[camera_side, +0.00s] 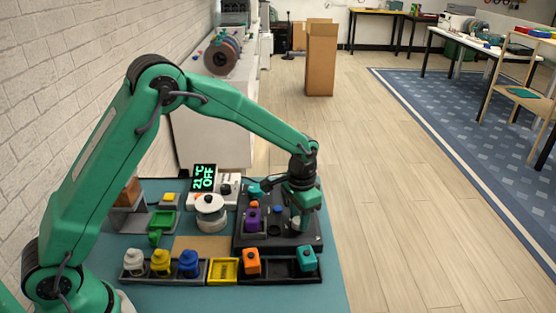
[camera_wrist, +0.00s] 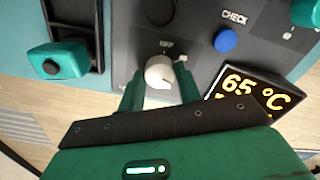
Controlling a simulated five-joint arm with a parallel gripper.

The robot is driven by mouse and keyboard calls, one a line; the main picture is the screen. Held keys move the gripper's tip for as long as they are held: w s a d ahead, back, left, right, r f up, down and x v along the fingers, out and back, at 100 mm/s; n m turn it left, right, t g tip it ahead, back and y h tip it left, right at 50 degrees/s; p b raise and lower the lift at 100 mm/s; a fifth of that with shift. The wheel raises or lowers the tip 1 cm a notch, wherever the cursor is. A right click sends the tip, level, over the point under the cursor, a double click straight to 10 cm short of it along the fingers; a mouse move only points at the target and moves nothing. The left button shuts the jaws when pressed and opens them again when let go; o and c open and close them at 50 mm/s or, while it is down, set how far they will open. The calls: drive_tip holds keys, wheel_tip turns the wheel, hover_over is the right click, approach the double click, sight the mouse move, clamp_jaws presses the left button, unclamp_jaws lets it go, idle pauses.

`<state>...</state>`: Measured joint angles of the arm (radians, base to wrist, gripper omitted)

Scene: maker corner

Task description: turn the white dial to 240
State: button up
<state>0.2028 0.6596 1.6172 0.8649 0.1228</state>
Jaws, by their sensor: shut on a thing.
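The white dial (camera_wrist: 159,71) sits on a dark panel (camera_wrist: 130,40), between the two green fingers of my gripper (camera_wrist: 160,90). My gripper is shut on the dial's sides. An "OFF" mark shows just above the dial in the wrist view.
A blue button (camera_wrist: 225,40) marked CHECK is close to the dial. A teal block (camera_wrist: 58,60) sits in a black tray.

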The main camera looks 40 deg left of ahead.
drive_tip(key=m, duration=0.4)
drive_tip(key=shift+m, duration=0.3)
drive_tip(key=m, duration=0.3)
drive_tip(key=shift+m, duration=0.4)
drive_tip(key=o, duration=1)
drive_tip(key=shift+r, duration=0.1)
wheel_tip(320, 180, up, 7)
drive_tip(key=shift+r, duration=0.35)
drive_tip(key=shift+r, duration=0.1)
